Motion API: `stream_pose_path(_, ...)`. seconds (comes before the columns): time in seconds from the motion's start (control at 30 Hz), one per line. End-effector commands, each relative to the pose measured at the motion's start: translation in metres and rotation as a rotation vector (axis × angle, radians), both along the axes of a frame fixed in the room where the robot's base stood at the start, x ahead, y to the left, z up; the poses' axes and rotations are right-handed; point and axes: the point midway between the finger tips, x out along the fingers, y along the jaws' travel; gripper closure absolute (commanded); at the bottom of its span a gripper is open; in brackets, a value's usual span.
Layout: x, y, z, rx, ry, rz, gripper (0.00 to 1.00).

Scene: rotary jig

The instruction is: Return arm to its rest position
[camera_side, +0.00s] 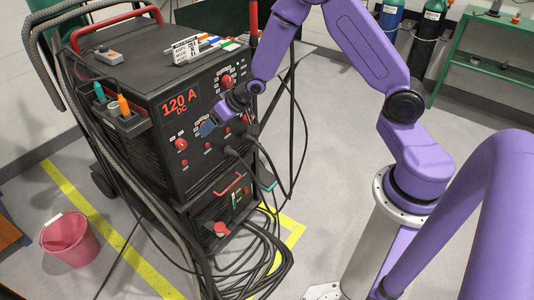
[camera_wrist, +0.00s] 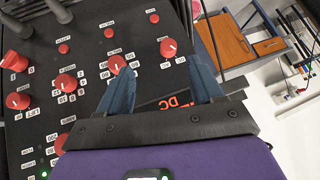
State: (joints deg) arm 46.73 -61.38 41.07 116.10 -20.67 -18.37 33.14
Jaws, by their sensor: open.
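My purple arm reaches in from the right in the side view, and my gripper (camera_side: 208,127) is close to the front panel of the black welding machine (camera_side: 150,165). In the wrist view my gripper (camera_wrist: 164,72) has its two blue fingers spread apart with nothing between them. Beyond the fingers is the panel with several red knobs, including a large one (camera_wrist: 168,47) between the fingertips. I cannot tell whether a finger touches the panel. The red "120 A DC" display (camera_side: 180,103) is left of my gripper and partly hidden behind the fingers in the wrist view.
Black cables (camera_side: 265,265) hang from the machine's front and coil on the floor. A pink bucket (camera_side: 69,239) stands at lower left. Gas cylinders (camera_side: 428,35) and a green-framed bench (camera_side: 490,72) are at the back right. Open floor lies right of the machine.

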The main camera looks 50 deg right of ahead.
Motion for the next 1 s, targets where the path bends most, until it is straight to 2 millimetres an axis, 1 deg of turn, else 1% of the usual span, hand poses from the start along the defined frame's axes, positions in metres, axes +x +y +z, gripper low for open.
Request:
stream_pose_path(0.03, -0.015, 0.015, 0.015, -0.036, 0.012, 0.048, 0.34)
stream_pose_path(0.1, -0.039, 0.031, 0.031, -0.094, 0.042, 0.113, 0.34)
stream_pose_path(0.17, -0.062, 0.043, 0.044, -0.139, 0.068, 0.169, 0.34)
stream_pose_path(0.2, -0.078, 0.049, 0.052, -0.170, 0.085, 0.210, 0.34)
stream_pose_path(0.27, -0.103, 0.057, 0.064, -0.213, 0.112, 0.270, 0.34)
stream_pose_path(0.3, -0.121, 0.061, 0.071, -0.242, 0.131, 0.310, 0.34)
stream_pose_path(0.33, -0.134, 0.064, 0.076, -0.262, 0.143, 0.343, 0.34)
stream_pose_path(0.43, -0.181, 0.068, 0.093, -0.328, 0.189, 0.452, 0.34)
stream_pose_path(0.47, -0.195, 0.068, 0.097, -0.347, 0.204, 0.486, 0.34)
stream_pose_path(0.5, -0.214, 0.067, 0.103, -0.372, 0.223, 0.533, 0.34)
stream_pose_path(0.57, -0.243, 0.064, 0.111, -0.408, 0.251, 0.605, 0.34)
stream_pose_path(0.6, -0.262, 0.060, 0.116, -0.431, 0.271, 0.654, 0.34)
stream_pose_path(0.7, -0.305, 0.047, 0.125, -0.485, 0.317, 0.772, 0.34)
stream_pose_path(0.8, -0.338, 0.033, 0.132, -0.528, 0.356, 0.871, 0.34)
stream_pose_path(0.83, -0.346, 0.029, 0.133, -0.539, 0.365, 0.897, 0.34)
stream_pose_path(0.9, -0.360, 0.021, 0.135, -0.558, 0.385, 0.943, 0.34)
stream_pose_path(1.0, -0.371, 0.013, 0.137, -0.575, 0.402, 0.981, 0.34)
